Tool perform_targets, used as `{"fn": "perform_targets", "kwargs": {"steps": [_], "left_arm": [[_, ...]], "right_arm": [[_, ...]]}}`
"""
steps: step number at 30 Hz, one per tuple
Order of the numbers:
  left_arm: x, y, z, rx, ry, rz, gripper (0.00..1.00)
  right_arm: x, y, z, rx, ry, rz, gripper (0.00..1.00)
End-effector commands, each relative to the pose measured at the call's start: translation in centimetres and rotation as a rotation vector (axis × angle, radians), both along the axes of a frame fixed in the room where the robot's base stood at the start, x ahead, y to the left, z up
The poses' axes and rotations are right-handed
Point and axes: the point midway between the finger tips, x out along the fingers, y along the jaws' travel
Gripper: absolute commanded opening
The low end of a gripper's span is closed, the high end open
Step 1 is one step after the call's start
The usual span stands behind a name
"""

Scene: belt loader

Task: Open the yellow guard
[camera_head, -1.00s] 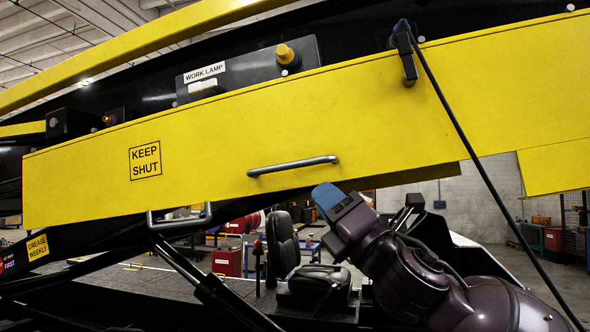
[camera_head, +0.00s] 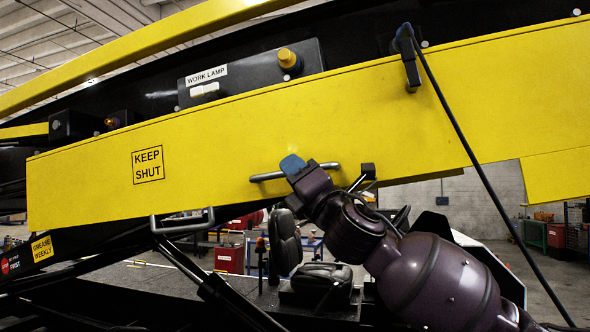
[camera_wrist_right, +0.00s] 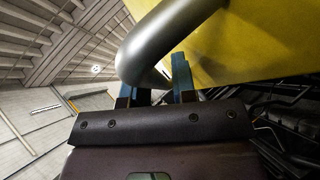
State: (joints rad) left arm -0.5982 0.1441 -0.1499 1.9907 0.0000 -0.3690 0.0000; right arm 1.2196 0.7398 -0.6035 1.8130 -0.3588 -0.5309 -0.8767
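The yellow guard (camera_head: 230,140) is a long panel marked KEEP SHUT along the side of the loader; it appears closed. A grey bar handle (camera_head: 268,177) is on its lower middle, and shows large in the right wrist view (camera_wrist_right: 165,35). My right gripper (camera_head: 293,165) is at the handle, its blue fingertips overlapping the bar in the head view. In the wrist view its two blue fingers (camera_wrist_right: 160,88) stand apart, with the bent end of the handle across and between them. Whether they touch it cannot be told. My left gripper is not in view.
A second grey handle (camera_head: 182,222) hangs below the guard's lower edge. A black cable (camera_head: 455,130) runs down from a black clip (camera_head: 408,60) at the right. A work lamp panel (camera_head: 250,75) is above the guard; a black seat (camera_head: 285,245) is below.

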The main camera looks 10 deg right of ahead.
Motion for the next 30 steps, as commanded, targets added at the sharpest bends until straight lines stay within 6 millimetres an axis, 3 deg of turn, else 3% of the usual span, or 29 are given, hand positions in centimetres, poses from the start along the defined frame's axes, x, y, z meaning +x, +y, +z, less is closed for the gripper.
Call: {"fn": "perform_targets", "kwargs": {"steps": [8, 13, 22, 30], "left_arm": [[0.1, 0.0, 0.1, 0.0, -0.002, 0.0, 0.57], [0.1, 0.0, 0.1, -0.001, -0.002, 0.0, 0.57], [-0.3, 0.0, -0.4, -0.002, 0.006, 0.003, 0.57], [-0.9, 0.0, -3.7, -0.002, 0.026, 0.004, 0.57]], "right_arm": [[0.1, 0.0, 0.0, 0.0, 0.0, 0.0, 0.24], [0.1, 0.0, 0.0, -0.001, 0.0, -0.001, 0.0], [0.2, -0.1, -0.1, -0.003, -0.008, 0.001, 0.0], [2.1, -0.9, -0.6, -0.037, -0.105, 0.014, 0.0]]}}
